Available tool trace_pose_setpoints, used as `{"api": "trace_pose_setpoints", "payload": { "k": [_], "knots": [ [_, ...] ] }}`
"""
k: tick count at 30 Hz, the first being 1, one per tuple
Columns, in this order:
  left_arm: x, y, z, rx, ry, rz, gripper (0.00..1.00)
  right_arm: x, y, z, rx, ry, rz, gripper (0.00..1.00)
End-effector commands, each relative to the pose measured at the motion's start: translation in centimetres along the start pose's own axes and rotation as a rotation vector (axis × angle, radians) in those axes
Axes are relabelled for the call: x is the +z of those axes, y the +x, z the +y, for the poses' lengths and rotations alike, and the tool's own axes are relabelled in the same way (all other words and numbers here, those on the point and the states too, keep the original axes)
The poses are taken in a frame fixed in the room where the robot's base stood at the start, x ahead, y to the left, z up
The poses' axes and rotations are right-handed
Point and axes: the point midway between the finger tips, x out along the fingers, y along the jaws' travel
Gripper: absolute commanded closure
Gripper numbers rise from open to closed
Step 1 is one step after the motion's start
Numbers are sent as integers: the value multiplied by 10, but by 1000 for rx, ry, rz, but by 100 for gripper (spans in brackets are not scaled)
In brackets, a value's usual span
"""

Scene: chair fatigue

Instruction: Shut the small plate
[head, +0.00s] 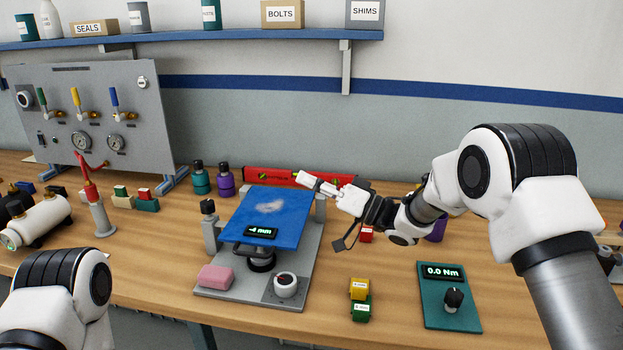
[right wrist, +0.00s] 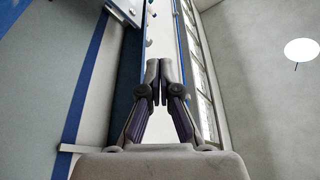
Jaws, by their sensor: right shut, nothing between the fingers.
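The small blue plate (head: 268,216) sits tilted on a grey stand (head: 207,272) in the middle of the bench. A dark readout on its near part shows about "-4 mm", and a pale worn patch marks its upper middle. My right gripper (head: 301,178) is shut and empty just beyond the plate's far right corner, apparently above it; I cannot tell whether it touches. The right wrist view shows its fingertips together (right wrist: 164,64), with no plate in sight. My left arm shows only as a link at the lower left; its gripper is out of view.
A pink block (head: 216,278) and a round dial (head: 286,284) are on the stand's near side. A red level (head: 270,174) lies behind it. Yellow and green blocks (head: 360,290) and a teal torque pad (head: 434,310) stand to the right. A gauge panel (head: 80,105) is at the left.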

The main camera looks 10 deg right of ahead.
Motion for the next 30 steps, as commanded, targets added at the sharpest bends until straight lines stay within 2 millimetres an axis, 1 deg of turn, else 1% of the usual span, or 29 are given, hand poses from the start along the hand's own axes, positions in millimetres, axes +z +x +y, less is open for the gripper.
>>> {"api": "trace_pose_setpoints", "payload": {
  "k": [1, 3, 8, 12, 19, 30],
  "knots": [
    [0, 16, 0, 0, 0, 0, 43, 16, -5, 4, -12, -33, -1, 100],
    [0, 24, 0, 0, 0, 0, 43, 26, -9, 3, -31, -87, -1, 100],
    [0, 38, 0, 0, 0, 0, 43, 46, -16, 3, -67, -188, -1, 100],
    [0, 46, 0, 0, 0, 0, 43, 58, -20, 4, -66, -188, -1, 100],
    [0, 51, 0, 0, 0, 0, 43, 67, -24, 5, -65, -187, -1, 100],
    [0, 51, 0, 0, 0, 0, 43, 68, -24, 5, -65, -186, -1, 100]
  ]
}}
